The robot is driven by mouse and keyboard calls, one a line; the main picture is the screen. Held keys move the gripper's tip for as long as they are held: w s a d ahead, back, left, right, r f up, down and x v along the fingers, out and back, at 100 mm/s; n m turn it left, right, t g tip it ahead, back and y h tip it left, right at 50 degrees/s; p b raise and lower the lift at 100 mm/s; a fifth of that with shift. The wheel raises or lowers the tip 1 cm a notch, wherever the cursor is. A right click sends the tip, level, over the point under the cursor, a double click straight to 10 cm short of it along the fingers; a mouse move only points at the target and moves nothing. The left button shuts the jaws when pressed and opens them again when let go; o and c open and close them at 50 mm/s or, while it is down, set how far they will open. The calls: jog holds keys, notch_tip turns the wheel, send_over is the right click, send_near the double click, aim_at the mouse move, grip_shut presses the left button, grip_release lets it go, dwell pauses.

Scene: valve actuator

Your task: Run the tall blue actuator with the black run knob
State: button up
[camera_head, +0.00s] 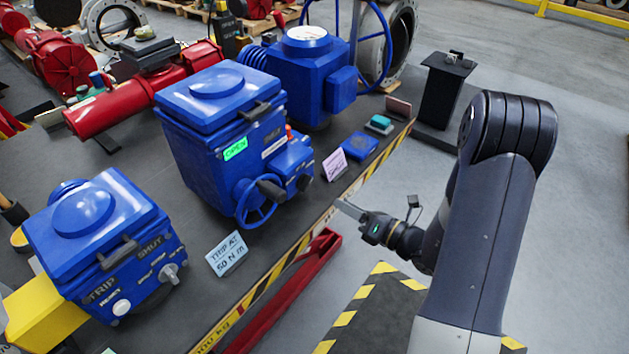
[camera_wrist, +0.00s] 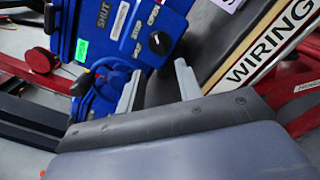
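The tall blue actuator (camera_head: 205,150) stands upright near the middle of the bench, with a lit green window (camera_head: 235,149) that appears to read OPEN. Its blue handwheel (camera_head: 256,203) is low on the front. In the wrist view, the black run knob (camera_wrist: 159,42) sits on its blue panel beside SHUT, STOP and OPEN lettering; its exact setting is unclear. My gripper (camera_head: 343,206) is off the bench's front edge, to the right of the actuator. In the wrist view my gripper (camera_wrist: 157,82) is open and empty, its fingers apart, with the knob beyond their tips.
A lower blue actuator (camera_head: 95,240) with a grey knob stands at left, another blue actuator (camera_head: 310,75) behind. A blue card (camera_head: 227,254) reads TRIP AT 50 N m; a pink card (camera_head: 334,165) stands nearby. A striped bench edge (camera_head: 290,262) borders open floor. A black stand (camera_head: 443,95) is at right.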

aim_at(309, 185)
jog(key=p+x, duration=0.2)
jog(key=x, duration=0.8)
jog(key=shift+s, duration=0.1)
grip_shut()
